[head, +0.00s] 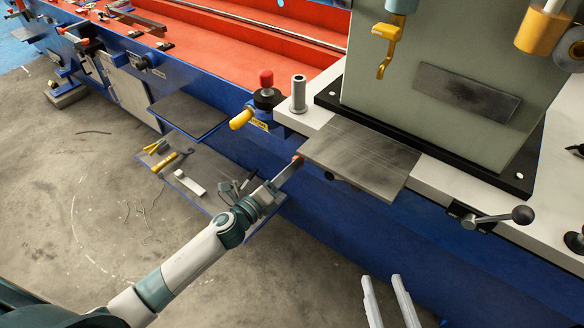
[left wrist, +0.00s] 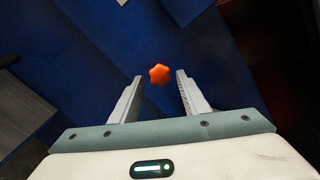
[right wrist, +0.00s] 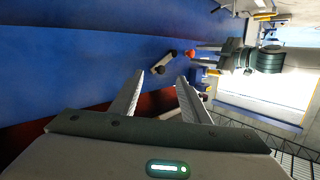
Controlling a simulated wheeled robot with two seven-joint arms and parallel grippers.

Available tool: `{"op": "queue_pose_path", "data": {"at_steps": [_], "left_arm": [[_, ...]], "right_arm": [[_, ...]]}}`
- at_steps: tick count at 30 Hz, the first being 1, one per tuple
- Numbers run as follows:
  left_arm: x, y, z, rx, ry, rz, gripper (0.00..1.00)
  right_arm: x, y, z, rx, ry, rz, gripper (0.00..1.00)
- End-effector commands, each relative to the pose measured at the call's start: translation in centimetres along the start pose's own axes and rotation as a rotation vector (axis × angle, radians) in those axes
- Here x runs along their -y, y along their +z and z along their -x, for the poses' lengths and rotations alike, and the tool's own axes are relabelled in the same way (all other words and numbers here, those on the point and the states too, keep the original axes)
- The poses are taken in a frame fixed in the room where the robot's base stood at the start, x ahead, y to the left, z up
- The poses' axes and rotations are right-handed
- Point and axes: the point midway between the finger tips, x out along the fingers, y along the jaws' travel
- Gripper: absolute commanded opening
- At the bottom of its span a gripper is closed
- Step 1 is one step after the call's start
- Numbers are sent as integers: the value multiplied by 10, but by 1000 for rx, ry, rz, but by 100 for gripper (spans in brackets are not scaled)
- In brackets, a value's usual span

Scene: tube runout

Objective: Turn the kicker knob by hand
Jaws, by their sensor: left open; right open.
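The kicker knob appears to be the orange lobed knob (left wrist: 159,74) on the blue machine side. In the left wrist view it sits between and slightly beyond my left fingertips, with a gap on both sides. In the head view only a bit of orange (head: 296,157) shows below the edge of the grey plate. My left gripper (head: 287,174) is open around the line to the knob; I cannot tell if it touches. My right gripper (head: 381,278) is open and empty, low in front of the blue machine; it also shows in the right wrist view (right wrist: 161,80).
A grey metal plate (head: 365,160) juts out above the knob. A lever with a dark ball (head: 522,215) is to the right. Tools lie on a low blue-edged shelf (head: 205,178). The concrete floor is open at left.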

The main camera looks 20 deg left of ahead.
Motion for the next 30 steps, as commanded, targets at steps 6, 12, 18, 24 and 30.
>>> {"op": "queue_pose_path", "data": {"at_steps": [6,12,18,24,30], "left_arm": [[0,0,-15,0,-1,0,42],[1,1,-16,1,0,0,42],[0,0,-17,0,0,0,42],[0,0,-17,0,0,0,10],[0,0,-16,0,-1,0,10]], "right_arm": [[4,-8,0,-48,-9,5,42],[4,-10,0,-47,-8,4,42],[4,-10,0,-46,-7,4,42],[4,-10,0,-46,-7,3,42],[4,-10,0,-47,-7,3,42]]}}
